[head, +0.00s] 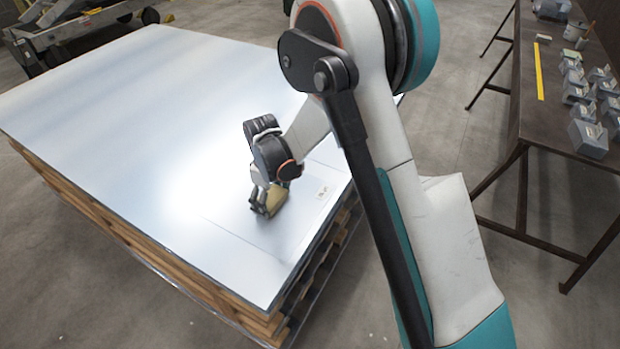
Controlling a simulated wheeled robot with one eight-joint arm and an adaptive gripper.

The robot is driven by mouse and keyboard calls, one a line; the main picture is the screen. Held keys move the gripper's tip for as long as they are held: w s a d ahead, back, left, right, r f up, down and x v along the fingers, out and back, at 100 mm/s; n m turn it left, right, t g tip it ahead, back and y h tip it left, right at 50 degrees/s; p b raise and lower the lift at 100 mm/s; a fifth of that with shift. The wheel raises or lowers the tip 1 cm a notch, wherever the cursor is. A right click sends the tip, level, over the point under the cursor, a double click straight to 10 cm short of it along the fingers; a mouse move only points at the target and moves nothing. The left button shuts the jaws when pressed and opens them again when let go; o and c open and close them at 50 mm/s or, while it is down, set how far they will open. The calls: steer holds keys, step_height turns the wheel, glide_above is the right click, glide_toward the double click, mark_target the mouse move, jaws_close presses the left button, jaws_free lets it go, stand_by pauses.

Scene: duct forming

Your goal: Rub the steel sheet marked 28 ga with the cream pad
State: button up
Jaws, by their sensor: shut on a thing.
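A large shiny steel sheet (150,120) lies flat on top of a stack on wooden pallets. A small white label (322,192) is on it near its right edge; its print is too small to read. A thin outline on the surface around the label suggests a smaller sheet lying there. My gripper (266,207) is low over the sheet, just left of the label. It is shut on a tan-cream pad (277,199). The pad appears to be down at the sheet's surface, but the fingers hide part of it and I cannot tell full contact.
A dark steel table (550,110) stands at the right with several grey boxes (588,138) and a yellow strip (538,72). A grey wheeled machine (75,25) is at the back left. Concrete floor lies clear between stack and table.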

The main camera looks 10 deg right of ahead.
step_height(320, 180, up, 4)
steer(key=shift+f+p, duration=0.15)
steer(key=shift+p, duration=0.65)
steer(key=shift+r+p, duration=0.4)
steer(key=shift+r, duration=0.2)
steer(key=shift+r+p, duration=0.9)
steer(key=shift+r, duration=0.85)
steer(key=shift+w, duration=0.1)
